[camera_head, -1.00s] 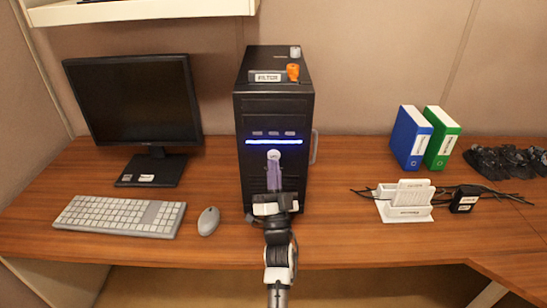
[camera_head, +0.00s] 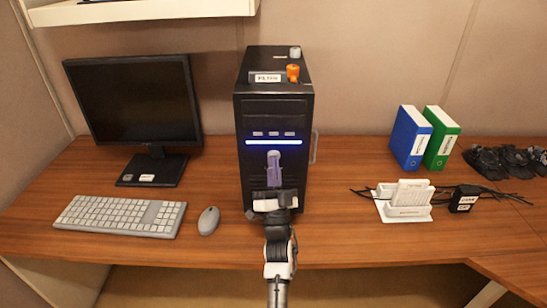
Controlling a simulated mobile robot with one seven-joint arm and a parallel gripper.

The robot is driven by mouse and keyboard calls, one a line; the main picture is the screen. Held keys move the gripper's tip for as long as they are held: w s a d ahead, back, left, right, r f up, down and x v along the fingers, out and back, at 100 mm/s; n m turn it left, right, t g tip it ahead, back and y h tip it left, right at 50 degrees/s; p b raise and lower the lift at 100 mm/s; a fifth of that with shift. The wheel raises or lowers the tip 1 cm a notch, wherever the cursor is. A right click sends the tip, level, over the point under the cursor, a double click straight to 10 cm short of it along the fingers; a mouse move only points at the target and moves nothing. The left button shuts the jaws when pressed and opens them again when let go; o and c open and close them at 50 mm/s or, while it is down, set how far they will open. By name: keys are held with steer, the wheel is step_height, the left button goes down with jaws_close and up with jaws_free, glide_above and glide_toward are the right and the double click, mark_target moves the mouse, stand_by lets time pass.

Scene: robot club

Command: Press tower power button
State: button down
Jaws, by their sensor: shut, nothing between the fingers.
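The black computer tower (camera_head: 262,117) stands upright on the wooden desk, its front toward me. A bright blue-white light strip (camera_head: 273,142) glows across its front, with a row of small pale ports or buttons just above. My gripper (camera_head: 273,158) is shut and empty, in front of the tower below the light strip. Its purple-grey fingers point up and cover the spot where the round white power button was visible earlier. I cannot tell whether the fingertips touch the tower.
A monitor (camera_head: 133,103), keyboard (camera_head: 120,215) and mouse (camera_head: 208,221) are to the left. A blue binder (camera_head: 410,138), a green binder (camera_head: 441,138), a white device (camera_head: 405,200) with cables and a black adapter (camera_head: 465,198) are to the right. A filter label and an orange knob (camera_head: 292,72) are on top of the tower.

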steer(key=shift+w, duration=0.35)
steer(key=shift+s, duration=1)
steer(key=shift+s+b, duration=0.95)
steer(key=shift+s, duration=2.05)
steer(key=c, duration=2.2)
jaws_free()
